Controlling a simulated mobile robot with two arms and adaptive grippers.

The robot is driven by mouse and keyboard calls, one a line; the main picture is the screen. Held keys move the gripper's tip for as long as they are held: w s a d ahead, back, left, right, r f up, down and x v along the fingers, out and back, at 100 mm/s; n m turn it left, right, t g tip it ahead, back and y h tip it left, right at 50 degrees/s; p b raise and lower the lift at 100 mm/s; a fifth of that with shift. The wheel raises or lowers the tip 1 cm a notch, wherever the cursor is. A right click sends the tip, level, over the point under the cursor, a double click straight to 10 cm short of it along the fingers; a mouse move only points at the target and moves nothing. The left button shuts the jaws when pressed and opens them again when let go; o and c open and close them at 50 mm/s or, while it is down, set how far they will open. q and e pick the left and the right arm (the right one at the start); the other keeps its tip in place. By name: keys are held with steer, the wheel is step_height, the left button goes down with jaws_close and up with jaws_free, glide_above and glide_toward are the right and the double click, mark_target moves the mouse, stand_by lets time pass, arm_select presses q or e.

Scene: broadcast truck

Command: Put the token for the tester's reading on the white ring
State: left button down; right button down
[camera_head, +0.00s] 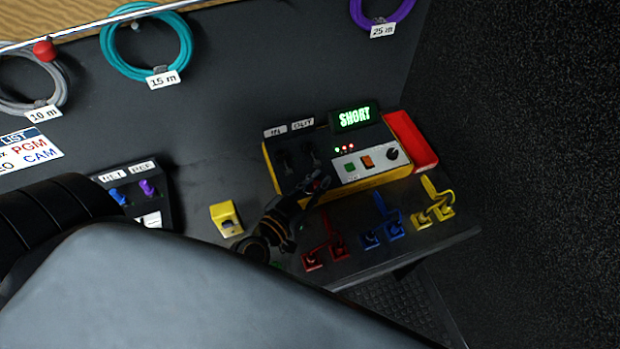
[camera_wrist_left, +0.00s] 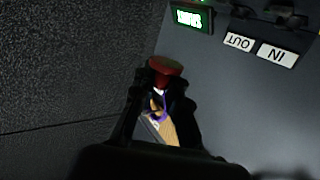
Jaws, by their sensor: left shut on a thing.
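The tester (camera_head: 372,180) is a yellow-edged dark box with a lit green display (camera_head: 355,117) that reads SHORT. The display also shows upside down in the left wrist view (camera_wrist_left: 189,19). My left gripper (camera_head: 315,187) is at the tester's front edge, left of its white button panel. It is shut on a small dark red piece (camera_wrist_left: 166,68), seen between the fingertips in the left wrist view; I cannot tell its full shape. I cannot make out a white ring in either view. My right gripper is not in view.
Red (camera_head: 325,250), blue (camera_head: 382,230) and yellow (camera_head: 433,208) connector pieces sit along the front right edge. A yellow block (camera_head: 227,217) lies left of my gripper. A red block (camera_head: 410,140) adjoins the tester's right side. Labelled cable coils, including a teal one (camera_head: 112,62), hang behind.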

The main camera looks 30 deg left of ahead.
arm_select(q)
steer(key=w+a+f+b, duration=0.1)
steer(key=f, duration=0.1)
steer(key=w+a+f+b, duration=0.1)
steer(key=w+f, duration=0.1)
steer(key=w+a+f+b, duration=0.1)
steer(key=a+f, duration=0.1)
steer(key=shift+w+f+b, duration=0.25)
steer(key=shift+w+b, duration=0.05)
steer(key=shift+w, duration=0.05)
steer(key=f+b, duration=0.2)
steer(key=f, duration=0.1)
steer(key=shift+w+a+f, duration=0.15)
steer(key=shift+w+a, duration=0.05)
steer(key=shift+f, duration=0.15)
steer(key=c, duration=1.4)
jaws_free()
steer(key=shift+o, duration=0.2)
